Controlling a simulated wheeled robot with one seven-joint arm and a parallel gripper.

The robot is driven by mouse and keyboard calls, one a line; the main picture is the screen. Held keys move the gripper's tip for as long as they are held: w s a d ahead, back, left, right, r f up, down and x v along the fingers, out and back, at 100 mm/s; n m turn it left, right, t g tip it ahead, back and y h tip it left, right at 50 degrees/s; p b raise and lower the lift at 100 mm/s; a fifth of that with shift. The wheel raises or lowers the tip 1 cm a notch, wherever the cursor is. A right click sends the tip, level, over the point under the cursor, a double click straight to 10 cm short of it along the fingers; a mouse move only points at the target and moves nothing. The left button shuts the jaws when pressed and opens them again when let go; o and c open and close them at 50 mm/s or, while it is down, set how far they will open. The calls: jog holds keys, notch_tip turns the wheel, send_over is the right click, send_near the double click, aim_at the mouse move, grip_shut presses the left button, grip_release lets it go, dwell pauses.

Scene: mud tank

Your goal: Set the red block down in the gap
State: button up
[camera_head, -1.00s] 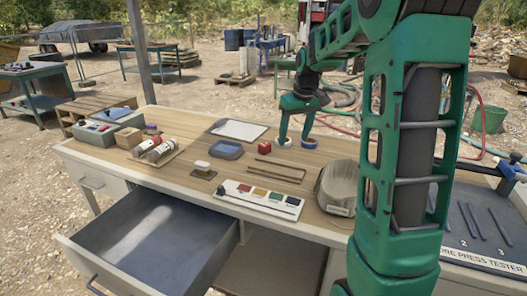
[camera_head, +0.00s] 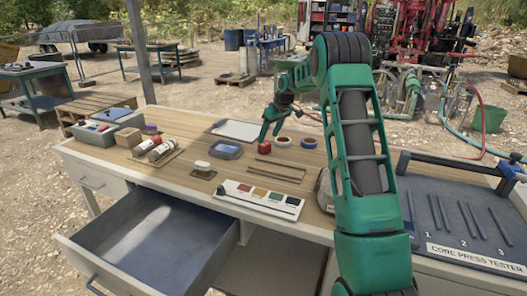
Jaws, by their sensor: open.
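The red block (camera_head: 264,147) sits on the wooden bench top, just left of a pale ring (camera_head: 283,142). My green gripper (camera_head: 271,135) is open, with its fingers low over the bench close to the block. A finger appears to hang just above the block; I cannot tell whether it touches. Thin brown bars (camera_head: 277,178) lie on the bench in front of the block, with a narrow strip of bare wood between them. No other gap shows clearly.
A blue ring (camera_head: 309,143) lies right of the pale one. The drawer (camera_head: 150,250) stands open at the front left. The core press tester (camera_head: 455,225) is at the right.

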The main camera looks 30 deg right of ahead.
aim_at(265, 144)
jog(key=x, duration=0.7)
jog(key=shift+w, duration=0.15)
jog(key=shift+c, duration=0.6)
jog(key=c, duration=1.1)
